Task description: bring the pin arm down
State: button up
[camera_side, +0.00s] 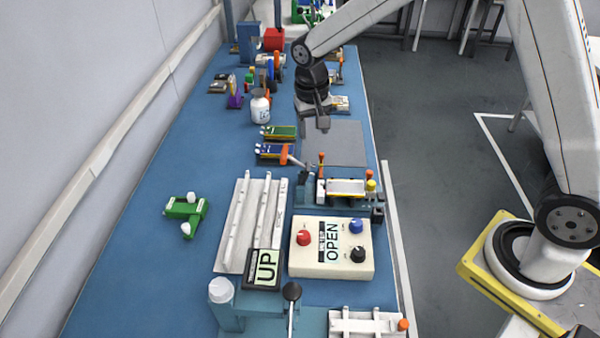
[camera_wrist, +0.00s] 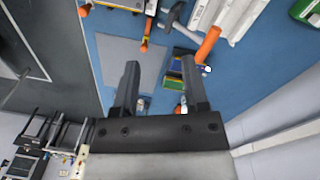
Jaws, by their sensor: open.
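The teal fixture (camera_side: 340,205) has a pale plate on top and stands in the middle of the bench. A metal arm with an orange handle (camera_side: 284,155) juts from its left end; it looks like the pin arm. Its handle (camera_wrist: 208,45) shows large in the wrist view, right of the fingers and apart from them. The small display (camera_side: 265,268) reads UP. My gripper (camera_side: 318,122) is open and empty, above the bench behind the fixture. Its two dark fingers (camera_wrist: 160,63) point toward the bench, with nothing between them.
A second orange-topped post (camera_side: 321,159) stands on the fixture. A grey mat (camera_side: 335,143) lies behind it. Green (camera_side: 279,132) and blue blocks are left of the mat. A knob box (camera_side: 331,269) reads OPEN, beside a white railed rack (camera_side: 237,225). A white bottle (camera_side: 260,106) stands farther back.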

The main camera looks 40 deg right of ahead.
aim_at(284, 147)
jog(key=w+a+m, duration=0.1)
jog(key=w, duration=0.1)
jog(key=w+a+f+m+g, duration=0.1)
jog(key=w, duration=0.2)
jog(key=w+a+m+h, duration=0.1)
jog(key=w, duration=0.1)
jog(key=shift+w+a+f, duration=0.1)
jog(key=shift+w+f, duration=0.05)
jog(key=shift+f, duration=0.2)
jog(key=shift+w+a+f+m+g, duration=0.2)
jog(key=shift+w+a+m+g, duration=0.1)
jog(key=shift+w+m+g, duration=0.15)
jog(key=shift+x, duration=3.9)
jog(key=shift+w+d, duration=0.1)
grip_shut()
